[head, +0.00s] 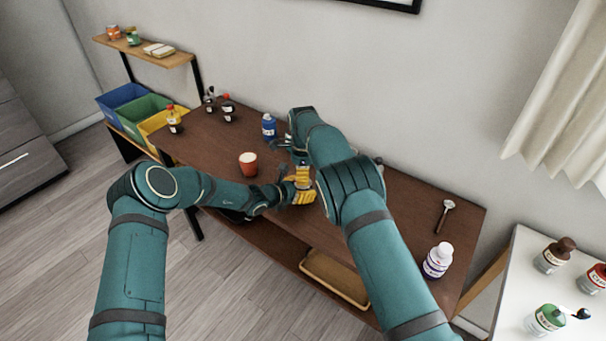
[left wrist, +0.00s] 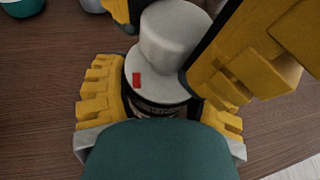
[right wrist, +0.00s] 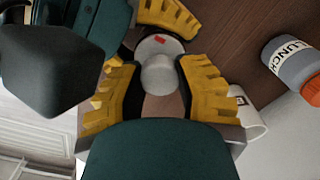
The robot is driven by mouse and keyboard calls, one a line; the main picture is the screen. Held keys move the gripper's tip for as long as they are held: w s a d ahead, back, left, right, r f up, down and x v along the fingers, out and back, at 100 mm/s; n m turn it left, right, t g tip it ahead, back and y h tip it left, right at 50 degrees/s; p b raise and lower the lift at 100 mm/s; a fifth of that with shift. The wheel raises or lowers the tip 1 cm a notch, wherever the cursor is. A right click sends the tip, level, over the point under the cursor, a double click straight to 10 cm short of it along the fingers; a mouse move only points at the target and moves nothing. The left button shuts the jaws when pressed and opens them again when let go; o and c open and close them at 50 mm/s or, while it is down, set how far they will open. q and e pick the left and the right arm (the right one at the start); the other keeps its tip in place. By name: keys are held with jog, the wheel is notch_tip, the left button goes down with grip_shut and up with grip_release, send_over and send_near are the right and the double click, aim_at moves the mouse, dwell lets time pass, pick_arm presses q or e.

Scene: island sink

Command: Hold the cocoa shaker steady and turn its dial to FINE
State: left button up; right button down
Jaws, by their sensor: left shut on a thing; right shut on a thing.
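The cocoa shaker (head: 303,178) is mostly hidden by my grippers above the brown table. In the left wrist view its white top with a raised round knob (left wrist: 172,38) faces the camera. A red mark shows on the white rim, above a dark band whose lettering I cannot read. My left gripper (left wrist: 160,110) is shut around the body. My right gripper (right wrist: 160,85) is shut on the white knob from above; the knob and red mark also show in the right wrist view. The FINE label cannot be made out.
A red cup (head: 248,166) and a blue bottle (head: 269,126) stand near the grippers. Sauce bottles (head: 228,108) are at the back left, beside coloured bins (head: 145,105). A white bottle (head: 438,260) and a metal tool (head: 446,210) are at the right. The table's front edge is close.

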dwell(0.4)
jog(key=c, duration=0.6)
grip_release()
jog(key=shift+o, duration=0.2)
notch_tip(320, 180, up, 12)
pick_arm(q)
jog(key=o, duration=1.3)
jog(key=shift+o, duration=0.2)
